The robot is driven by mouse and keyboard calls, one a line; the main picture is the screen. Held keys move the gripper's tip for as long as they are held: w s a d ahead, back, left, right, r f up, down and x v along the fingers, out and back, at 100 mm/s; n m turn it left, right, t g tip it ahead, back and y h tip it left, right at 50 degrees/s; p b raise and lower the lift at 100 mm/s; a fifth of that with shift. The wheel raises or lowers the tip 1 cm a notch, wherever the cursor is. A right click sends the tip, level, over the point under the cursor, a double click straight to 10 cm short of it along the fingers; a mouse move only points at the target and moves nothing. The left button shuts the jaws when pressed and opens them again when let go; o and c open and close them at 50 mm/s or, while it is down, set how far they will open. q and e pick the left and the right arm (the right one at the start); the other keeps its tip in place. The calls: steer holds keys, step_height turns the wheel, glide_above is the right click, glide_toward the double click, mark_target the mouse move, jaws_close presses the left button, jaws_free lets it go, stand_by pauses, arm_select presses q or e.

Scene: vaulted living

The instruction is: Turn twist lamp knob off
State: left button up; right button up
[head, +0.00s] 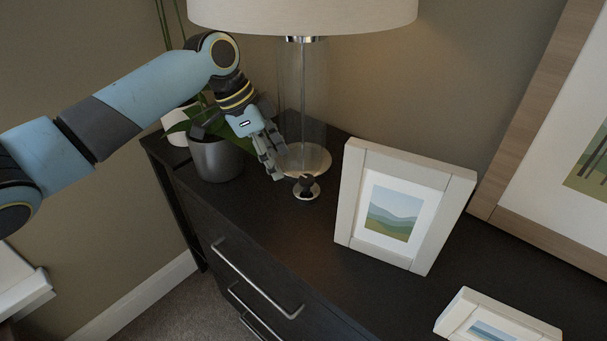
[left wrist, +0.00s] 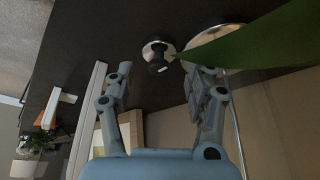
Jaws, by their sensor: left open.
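The lamp has a white shade (head: 300,12), a clear glass body (head: 302,90) and a round base (head: 304,158) on the dark dresser. The twist knob (head: 305,185), dark on a round chrome plate, sits on the dresser top just in front of the base. It also shows in the left wrist view (left wrist: 157,58), ahead of and between the fingers. My left gripper (head: 276,163) is open and empty beside the lamp base, to the left of the knob and apart from it. Its two spread fingers also show in the left wrist view (left wrist: 157,88). My right gripper is in neither view.
A potted plant (head: 215,158) stands left of my gripper, and a green leaf (left wrist: 245,45) crosses the left wrist view near one finger. A white picture frame (head: 400,205) stands right of the knob. A smaller frame (head: 497,318) and a large wood frame (head: 535,130) are farther right.

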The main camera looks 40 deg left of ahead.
mark_target(306, 178)
arm_select(q)
steer(key=w+d, duration=0.2)
steer(key=d, duration=0.1)
steer(key=shift+w+d, duration=0.25)
steer(key=shift+w, duration=0.15)
steer(key=x, duration=0.3)
steer(key=b+x, duration=0.1)
steer(key=shift+a+f, duration=0.15)
steer(key=shift+f, duration=0.35)
steer(key=shift+c, duration=0.2)
